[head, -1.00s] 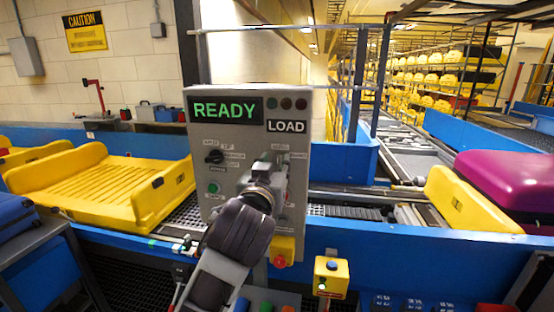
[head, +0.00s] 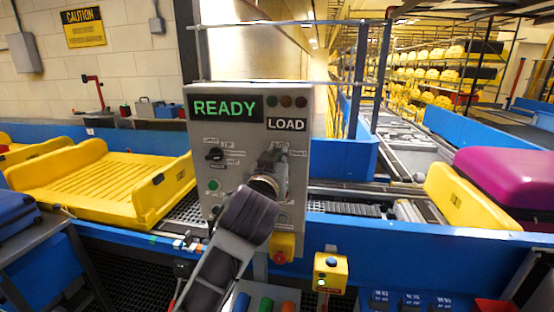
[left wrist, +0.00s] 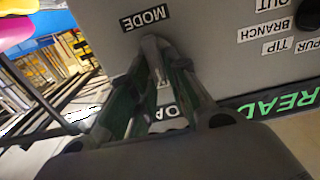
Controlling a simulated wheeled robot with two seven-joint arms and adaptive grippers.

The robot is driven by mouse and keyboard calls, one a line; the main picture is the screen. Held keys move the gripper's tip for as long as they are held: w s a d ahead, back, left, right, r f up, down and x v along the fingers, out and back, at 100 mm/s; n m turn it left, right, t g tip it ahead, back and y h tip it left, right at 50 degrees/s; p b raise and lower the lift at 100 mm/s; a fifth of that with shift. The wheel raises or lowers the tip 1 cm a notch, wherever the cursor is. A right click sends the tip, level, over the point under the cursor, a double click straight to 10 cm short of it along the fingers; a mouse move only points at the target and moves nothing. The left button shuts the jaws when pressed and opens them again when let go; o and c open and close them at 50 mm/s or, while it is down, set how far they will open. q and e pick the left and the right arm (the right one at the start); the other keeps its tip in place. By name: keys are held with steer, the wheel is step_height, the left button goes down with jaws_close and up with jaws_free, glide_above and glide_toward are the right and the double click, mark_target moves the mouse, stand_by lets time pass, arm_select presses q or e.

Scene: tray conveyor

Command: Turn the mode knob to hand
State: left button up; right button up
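The grey control panel (head: 232,135) stands upright in the middle of the head view, with a green READY display and a LOAD sign. My left gripper (head: 277,163) is at the panel's right side, under the LOAD sign. In the left wrist view, its fingers (left wrist: 153,45) come together at the panel face, beside the MODE label (left wrist: 145,19). They look shut on the mode knob, which they hide. Its pointer and most of its position labels are covered. My right gripper is in neither view.
A second black knob (head: 214,155) and a green button (head: 213,185) are on the panel's left side. A red stop button (head: 279,258) sits low on the panel. A yellow tray (head: 85,185) lies on the conveyor to the left, and a purple suitcase (head: 505,178) is at the right.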

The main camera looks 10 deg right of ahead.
arm_select(q)
jaws_close()
steer(key=shift+m+p, duration=0.3)
steer(key=shift+s+d+f+m+p, duration=0.2)
steer(key=shift+m+p, duration=0.8)
steer(key=shift+m, duration=0.9)
steer(key=shift+d+f+m+p, duration=0.15)
steer(key=shift+d+m+p, duration=0.15)
steer(key=shift+m+p, duration=1.15)
steer(key=shift+s+d+f+m+p, duration=0.2)
steer(key=shift+m+p, duration=0.35)
steer(key=shift+m, duration=1.8)
steer(key=shift+w, duration=0.1)
steer(key=o, duration=0.5)
jaws_free()
